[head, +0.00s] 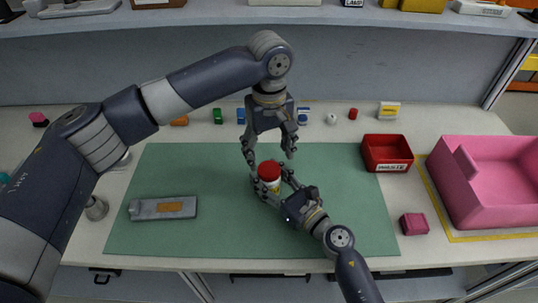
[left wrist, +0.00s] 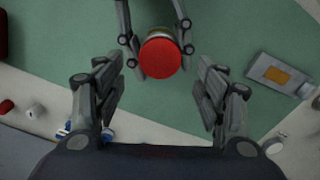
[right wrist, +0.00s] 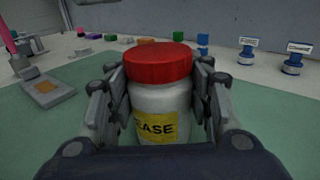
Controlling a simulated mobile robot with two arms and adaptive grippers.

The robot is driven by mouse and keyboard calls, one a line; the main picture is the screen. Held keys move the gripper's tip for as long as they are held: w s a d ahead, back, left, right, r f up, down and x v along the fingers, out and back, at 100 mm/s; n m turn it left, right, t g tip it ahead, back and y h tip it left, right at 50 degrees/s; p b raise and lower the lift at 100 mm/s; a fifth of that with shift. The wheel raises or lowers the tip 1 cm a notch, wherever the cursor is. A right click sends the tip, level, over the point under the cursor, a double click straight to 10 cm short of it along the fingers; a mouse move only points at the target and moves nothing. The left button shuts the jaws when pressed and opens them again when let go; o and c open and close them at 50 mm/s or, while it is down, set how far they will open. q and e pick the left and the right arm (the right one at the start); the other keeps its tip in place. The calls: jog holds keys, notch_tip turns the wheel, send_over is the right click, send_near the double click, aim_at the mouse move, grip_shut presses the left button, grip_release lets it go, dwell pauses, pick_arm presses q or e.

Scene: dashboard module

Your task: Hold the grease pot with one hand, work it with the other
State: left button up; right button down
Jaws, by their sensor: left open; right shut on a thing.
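The grease pot (head: 269,173) is a white jar with a red lid and a yellow label. It stands upright on the green mat (head: 170,240). My right gripper (head: 279,182) is shut around the pot's body; the right wrist view shows the pot (right wrist: 160,95) between both fingers. My left gripper (head: 270,157) is open and empty above and behind the pot, pointing down. In the left wrist view the red lid (left wrist: 159,58) shows ahead of the open left fingers (left wrist: 155,95), apart from them.
A grey device with an orange patch (head: 163,208) lies on the mat's left. A red bin (head: 387,167), a pink bin (head: 455,195) and a small pink block (head: 414,224) are at the right. Several small items line the back of the table. A shelf (head: 200,22) runs above.

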pick_arm(q)
jog(key=shift+o, duration=0.6)
jog(key=o, duration=0.4)
jog(key=shift+o, duration=0.2)
jog(key=shift+r, duration=0.1)
pick_arm(e)
jog(key=c, duration=0.7)
grip_release()
pick_arm(q)
notch_tip(320, 180, up, 12)
